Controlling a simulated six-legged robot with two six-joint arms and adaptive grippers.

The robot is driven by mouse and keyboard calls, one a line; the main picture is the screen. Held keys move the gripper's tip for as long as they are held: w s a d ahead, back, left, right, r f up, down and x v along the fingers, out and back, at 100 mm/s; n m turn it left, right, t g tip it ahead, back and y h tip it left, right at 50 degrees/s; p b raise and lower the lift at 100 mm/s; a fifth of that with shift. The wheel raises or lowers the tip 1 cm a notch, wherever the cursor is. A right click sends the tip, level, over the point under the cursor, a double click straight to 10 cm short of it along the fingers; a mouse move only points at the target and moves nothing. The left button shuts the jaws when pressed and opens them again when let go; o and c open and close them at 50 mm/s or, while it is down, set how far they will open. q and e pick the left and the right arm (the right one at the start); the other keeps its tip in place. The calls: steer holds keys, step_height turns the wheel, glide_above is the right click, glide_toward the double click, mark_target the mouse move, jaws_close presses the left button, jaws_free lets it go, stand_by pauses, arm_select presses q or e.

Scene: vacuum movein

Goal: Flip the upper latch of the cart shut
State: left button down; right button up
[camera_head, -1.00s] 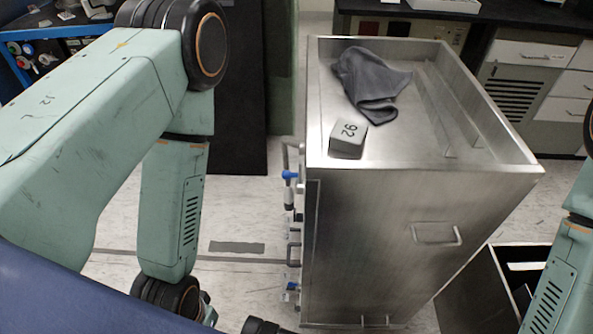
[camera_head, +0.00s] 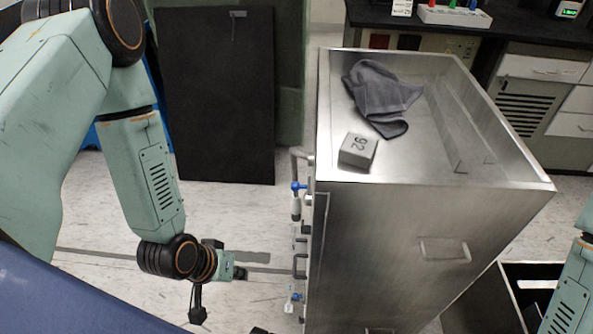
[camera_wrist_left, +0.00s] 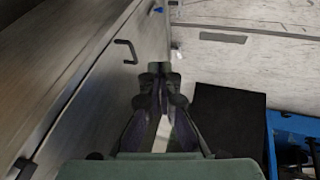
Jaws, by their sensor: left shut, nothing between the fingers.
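The steel cart (camera_head: 400,250) stands right of centre in the head view. Its upper latch (camera_head: 298,188), with a blue part, sits on the left side near the top; I cannot tell its exact position. A lower latch (camera_head: 295,298) with blue shows further down. My left gripper (camera_head: 241,273) is left of the cart's side, lower than the upper latch and apart from it. In the left wrist view its fingers (camera_wrist_left: 160,75) are together and empty beside the cart door (camera_wrist_left: 100,85). My right gripper is out of view.
Handles (camera_head: 299,265) stick out from the cart's latch side. A grey cloth (camera_head: 382,97) and a block marked 92 (camera_head: 358,151) lie on the cart top. A black panel (camera_head: 218,100) stands behind. An open dark box (camera_head: 490,305) is at lower right.

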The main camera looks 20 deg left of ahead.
arm_select(q)
steer(key=w+a+r+n+t+h, duration=0.1)
steer(key=w+r+t+h, duration=0.1)
steer(key=w+r+t, duration=0.45)
steer(key=w+a+r+n+t+h, duration=0.15)
steer(key=w+r, duration=0.25)
steer(key=w, duration=0.5)
step_height(320, 180, up, 9)
steer(key=s+d+n+g+h, duration=0.1)
steer(key=s+n+g+h, duration=0.1)
steer(key=h, duration=0.7)
steer(key=shift+s+d, duration=0.15)
steer(key=shift+s, duration=0.1)
steer(key=shift+f, duration=0.1)
